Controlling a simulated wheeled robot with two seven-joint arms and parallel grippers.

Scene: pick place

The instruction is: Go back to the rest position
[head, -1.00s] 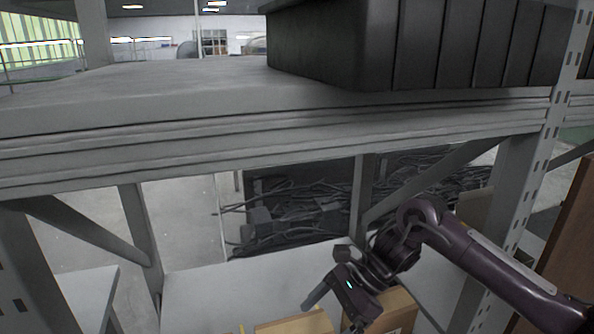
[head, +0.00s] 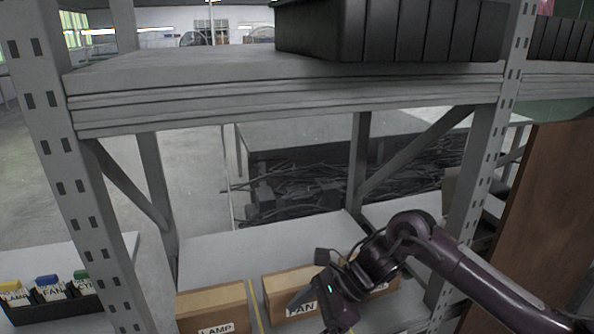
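My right arm comes in from the right, and its dark gripper (head: 316,316) hangs over the lower shelf, in front of a cardboard box labelled FAN (head: 282,284). Its two fingers look spread apart, with nothing seen between them. The gripper covers part of the FAN box; I cannot tell whether they touch. My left arm and gripper are not in view.
A grey rack with an upper beam (head: 290,100) and posts (head: 62,150) stands close ahead. A black crate (head: 390,32) sits on its upper shelf. A LAMP box (head: 212,308) is lower left; a small labelled bin (head: 55,312) is far left. A brown panel (head: 535,210) stands right.

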